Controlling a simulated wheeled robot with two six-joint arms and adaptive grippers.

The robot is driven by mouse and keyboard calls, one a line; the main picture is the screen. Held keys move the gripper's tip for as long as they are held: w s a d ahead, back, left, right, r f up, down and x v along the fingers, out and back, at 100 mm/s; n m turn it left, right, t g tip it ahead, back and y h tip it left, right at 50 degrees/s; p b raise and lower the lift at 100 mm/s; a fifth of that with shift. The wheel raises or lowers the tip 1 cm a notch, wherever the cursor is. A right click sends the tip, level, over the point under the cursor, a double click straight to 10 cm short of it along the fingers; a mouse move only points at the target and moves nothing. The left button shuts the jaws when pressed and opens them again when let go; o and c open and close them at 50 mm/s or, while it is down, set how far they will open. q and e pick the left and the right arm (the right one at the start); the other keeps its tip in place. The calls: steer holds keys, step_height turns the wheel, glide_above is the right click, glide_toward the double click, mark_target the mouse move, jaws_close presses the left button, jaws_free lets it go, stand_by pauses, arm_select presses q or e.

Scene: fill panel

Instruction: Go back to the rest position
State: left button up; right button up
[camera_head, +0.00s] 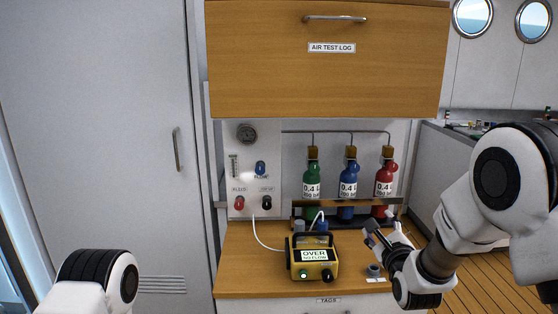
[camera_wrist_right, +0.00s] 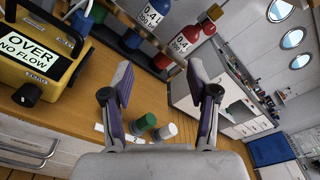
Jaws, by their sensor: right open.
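My right gripper (camera_head: 384,236) is over the right part of the wooden counter, near the red bottle. In the right wrist view its two fingers (camera_wrist_right: 160,78) stand wide apart with nothing between them. A green-topped small piece (camera_wrist_right: 146,121) and a white one (camera_wrist_right: 165,131) stand on the counter below the fingers. Only rounded links of my left arm show at the lower left of the head view; my left gripper is out of view.
A yellow meter (camera_head: 314,258) reading "OVER NO FLOW" stands on the counter (camera_head: 245,272), left of my right gripper. Green (camera_head: 311,172), blue (camera_head: 348,175) and red (camera_head: 385,175) bottles stand in a rack behind. A wooden cabinet (camera_head: 325,80) overhangs the panel.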

steer(key=s+d+f+n+g+p, duration=0.1)
steer(key=s+f+g, duration=0.2)
steer(key=s+f, duration=0.5)
steer(key=s+f+n+g+p, duration=0.1)
steer(key=s+f+n+g, duration=0.3)
steer(key=f, duration=0.8)
steer(key=s+d+f+m+g+p, duration=0.1)
steer(key=s+f+g, duration=0.1)
steer(key=s+f, duration=0.6)
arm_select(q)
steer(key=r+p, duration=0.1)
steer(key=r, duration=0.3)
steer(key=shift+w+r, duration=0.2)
arm_select(e)
steer(key=s+f+n+g, duration=0.3)
steer(key=s+n+g, duration=0.1)
steer(key=s+n, duration=0.7)
steer(key=s+f+n+g, duration=0.3)
steer(key=s+n+g, duration=0.1)
steer(key=s+n, duration=0.8)
steer(key=shift+s+a+f, duration=0.2)
steer(key=shift+a+f, duration=0.1)
steer(key=shift+f, duration=0.05)
